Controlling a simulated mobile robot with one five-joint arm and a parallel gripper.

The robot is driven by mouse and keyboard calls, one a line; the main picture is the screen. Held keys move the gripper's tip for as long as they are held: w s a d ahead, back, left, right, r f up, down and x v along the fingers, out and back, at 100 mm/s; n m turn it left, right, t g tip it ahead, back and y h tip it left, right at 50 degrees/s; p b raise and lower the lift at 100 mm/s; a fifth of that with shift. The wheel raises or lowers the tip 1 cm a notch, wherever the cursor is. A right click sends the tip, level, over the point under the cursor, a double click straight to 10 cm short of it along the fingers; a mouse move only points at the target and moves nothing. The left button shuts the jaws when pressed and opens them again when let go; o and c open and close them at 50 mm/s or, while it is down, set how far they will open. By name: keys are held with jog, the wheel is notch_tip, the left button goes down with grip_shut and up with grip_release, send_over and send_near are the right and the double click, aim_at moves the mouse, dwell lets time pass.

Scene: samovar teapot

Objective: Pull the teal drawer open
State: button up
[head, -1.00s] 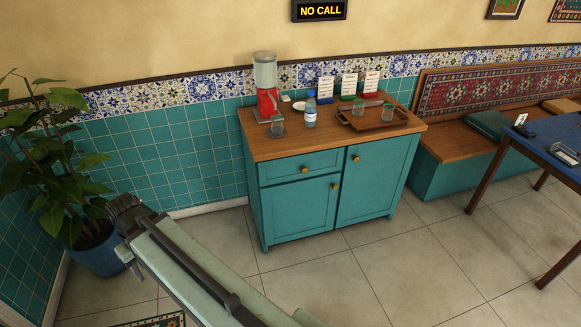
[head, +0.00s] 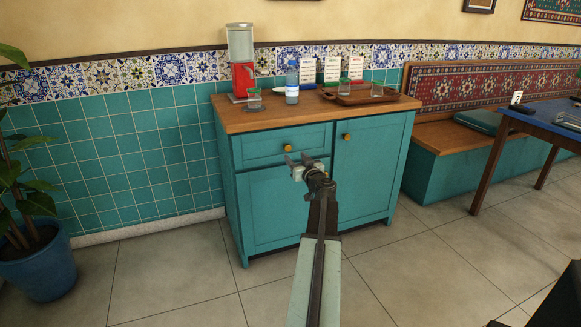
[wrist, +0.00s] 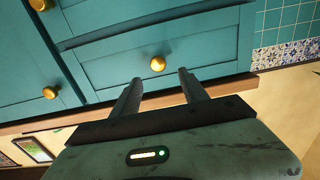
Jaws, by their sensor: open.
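The teal drawer (head: 262,147) is the upper left front of the teal cabinet and is closed. Its round brass knob (head: 288,148) is at its middle. My gripper (head: 297,158) is open and empty in front of the drawer, appearing just below the knob in the head view. In the upside-down wrist view, the drawer front (wrist: 205,45) fills the upper middle. Its knob (wrist: 157,63) appears between and slightly beyond my open fingertips (wrist: 159,76); no contact shows.
The right door (head: 372,165) is shut. The wooden countertop (head: 300,117) bears a red-based dispenser (head: 243,75), bottle (head: 291,85) and tray (head: 350,98). Floor in front is clear.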

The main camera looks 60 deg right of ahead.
aim_at(289, 148)
jog(key=x, duration=0.7)
jog(key=shift+w+d, duration=0.15)
jog(key=shift+d, duration=0.3)
grip_shut()
dwell(1.0)
